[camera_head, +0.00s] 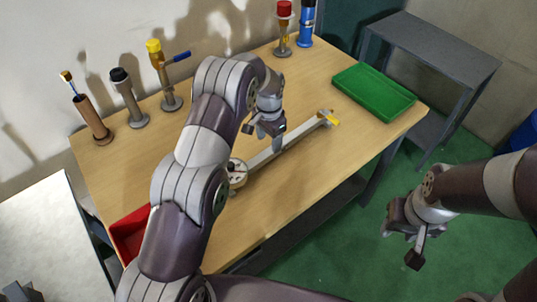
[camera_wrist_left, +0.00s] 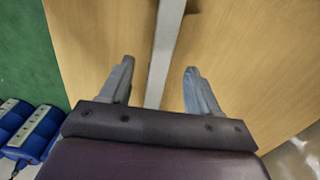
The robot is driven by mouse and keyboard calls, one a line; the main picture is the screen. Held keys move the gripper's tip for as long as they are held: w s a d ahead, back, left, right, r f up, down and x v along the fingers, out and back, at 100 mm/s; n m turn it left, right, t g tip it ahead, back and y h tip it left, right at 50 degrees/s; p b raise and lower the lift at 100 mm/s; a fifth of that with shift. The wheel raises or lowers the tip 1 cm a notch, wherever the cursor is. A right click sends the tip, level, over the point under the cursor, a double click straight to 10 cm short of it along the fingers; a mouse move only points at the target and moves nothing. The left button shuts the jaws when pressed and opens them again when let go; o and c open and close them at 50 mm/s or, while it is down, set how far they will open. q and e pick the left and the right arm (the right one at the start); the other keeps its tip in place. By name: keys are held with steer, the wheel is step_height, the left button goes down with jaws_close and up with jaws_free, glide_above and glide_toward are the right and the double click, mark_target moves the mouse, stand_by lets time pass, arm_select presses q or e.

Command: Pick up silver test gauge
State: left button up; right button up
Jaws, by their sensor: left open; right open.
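The silver test gauge (camera_head: 300,134) appears as a long silver bar lying diagonally on the wooden table. A yellow piece (camera_head: 333,118) is at its far right end and a round pale dial-like part (camera_head: 237,172) at its near left end, partly hidden by my left arm. My left gripper (camera_head: 267,138) is open over the middle of the bar. In the left wrist view the bar (camera_wrist_left: 165,45) runs between the two spread fingers (camera_wrist_left: 158,80), with no visible contact; the height gap is unclear. My right gripper (camera_head: 402,246) is open and empty, off the table's right side.
A green tray (camera_head: 374,92) sits at the table's right end. A red bin (camera_head: 127,236) is at the left front edge. Several upright fittings, including a yellow-topped valve (camera_head: 165,80) and a red-topped one (camera_head: 284,30), line the back. A grey side table (camera_head: 430,45) stands behind right.

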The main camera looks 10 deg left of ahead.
mark_target(266, 153)
arm_select(q)
steer(key=f+p, duration=0.1)
steer(key=f, duration=0.4)
steer(key=f+p, duration=0.1)
steer(key=f, duration=0.2)
steer(key=shift+s+a+p, duration=0.25)
steer(key=shift+a+p, duration=0.05)
steer(key=shift+f, duration=0.35)
steer(key=shift+w+r, duration=0.1)
jaws_close()
